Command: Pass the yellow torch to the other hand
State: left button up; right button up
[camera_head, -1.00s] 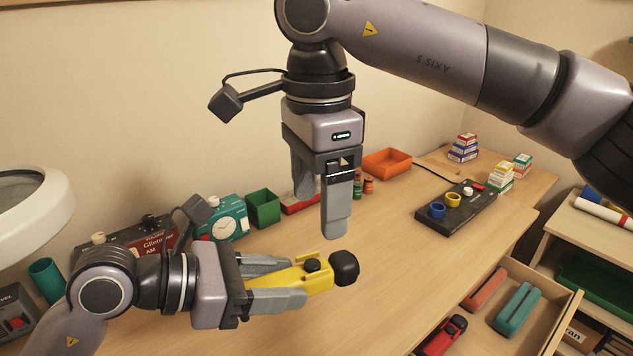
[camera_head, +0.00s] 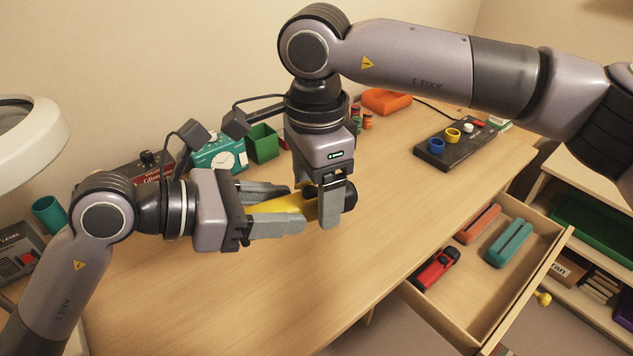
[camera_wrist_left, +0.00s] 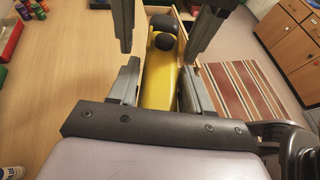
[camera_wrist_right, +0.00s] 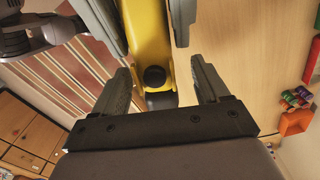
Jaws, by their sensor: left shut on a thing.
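The yellow torch (camera_head: 268,206) lies level above the desk, its black head toward the right. It also shows in the left wrist view (camera_wrist_left: 160,78) and the right wrist view (camera_wrist_right: 147,40). My left gripper (camera_head: 296,207) is shut on its body from the left. My right gripper (camera_head: 322,208) points down over the head end. In the right wrist view its fingers (camera_wrist_right: 160,68) stand apart on either side of the torch, with visible gaps. The right fingers hide part of the torch in the head view.
The wooden desk (camera_head: 400,190) is clear below the grippers. A black panel with rings (camera_head: 440,150) is at right. An open drawer (camera_head: 480,292) juts out front right.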

jog(key=c, duration=1)
pick_arm(q)
jog(key=o, duration=1.2)
pick_arm(e)
jog(key=shift+c, duration=0.6)
pick_arm(q)
jog(key=shift+o, duration=0.2)
jog(key=v, duration=0.7)
jog(key=shift+s+a+r, duration=0.15)
jog(key=shift+a+r, duration=0.15)
jog(key=shift+a, duration=0.05)
pick_arm(e)
jog(key=shift+d, duration=0.1)
